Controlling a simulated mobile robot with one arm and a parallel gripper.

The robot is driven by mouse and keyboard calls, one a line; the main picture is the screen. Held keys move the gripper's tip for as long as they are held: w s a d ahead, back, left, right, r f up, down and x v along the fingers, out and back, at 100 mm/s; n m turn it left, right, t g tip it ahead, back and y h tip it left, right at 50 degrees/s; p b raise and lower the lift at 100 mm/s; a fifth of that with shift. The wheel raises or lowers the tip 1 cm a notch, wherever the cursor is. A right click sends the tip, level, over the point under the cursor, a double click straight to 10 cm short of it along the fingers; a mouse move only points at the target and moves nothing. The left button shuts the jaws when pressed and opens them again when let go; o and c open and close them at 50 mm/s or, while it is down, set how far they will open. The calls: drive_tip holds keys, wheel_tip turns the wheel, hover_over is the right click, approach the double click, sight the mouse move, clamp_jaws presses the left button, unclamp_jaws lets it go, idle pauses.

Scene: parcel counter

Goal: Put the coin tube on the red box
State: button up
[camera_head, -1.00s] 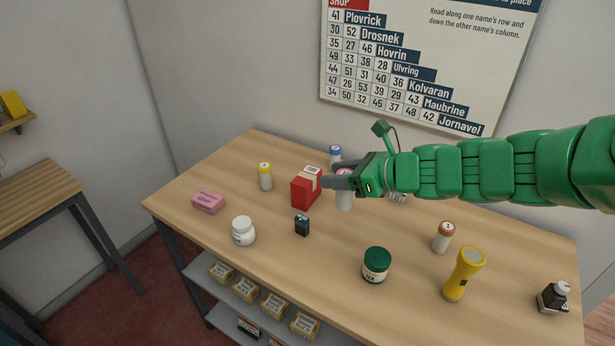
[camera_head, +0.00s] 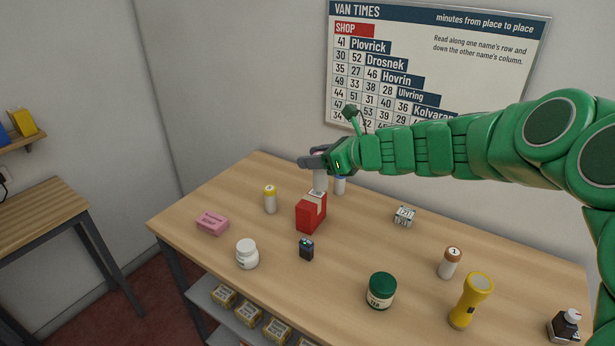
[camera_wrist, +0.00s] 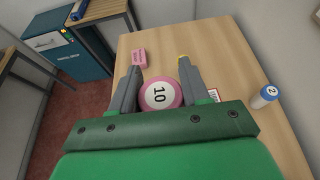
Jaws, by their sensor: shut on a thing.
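My gripper (camera_head: 316,161) is shut on a white coin tube (camera_head: 320,180), which hangs upright below the fingers. In the wrist view its round pink end, marked 10, shows between the fingers (camera_wrist: 160,94). The red box (camera_head: 308,217) stands on the counter with a pale label on top. In the head view the tube's lower end is over the back part of the box top; I cannot tell whether they touch. The wrist view shows only a small edge of the box beside the right finger.
Tubes with yellow (camera_head: 270,200), blue (camera_head: 340,186) and brown (camera_head: 449,263) tops stand on the counter (camera_head: 350,240). A black item (camera_head: 307,250), white jar (camera_head: 247,254), pink block (camera_head: 212,223), green-lidded jar (camera_head: 381,291) and yellow torch (camera_head: 470,300) stand around. A patterned block (camera_head: 404,216) is at right.

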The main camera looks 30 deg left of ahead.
drive_tip(key=shift+w+a+f, duration=1.15)
drive_tip(key=shift+w+f, duration=0.05)
drive_tip(key=shift+f, duration=0.65)
drive_tip(key=shift+w+a+f, duration=1.1)
drive_tip(key=shift+w+f, duration=0.05)
drive_tip(key=shift+f, duration=0.75)
drive_tip(key=shift+w+a+f, duration=1.15)
drive_tip(key=shift+w+f, duration=0.05)
drive_tip(key=shift+f, duration=0.65)
drive_tip(key=shift+f, duration=0.1)
drive_tip(key=o, duration=1.2)
drive_tip(key=shift+o, duration=0.2)
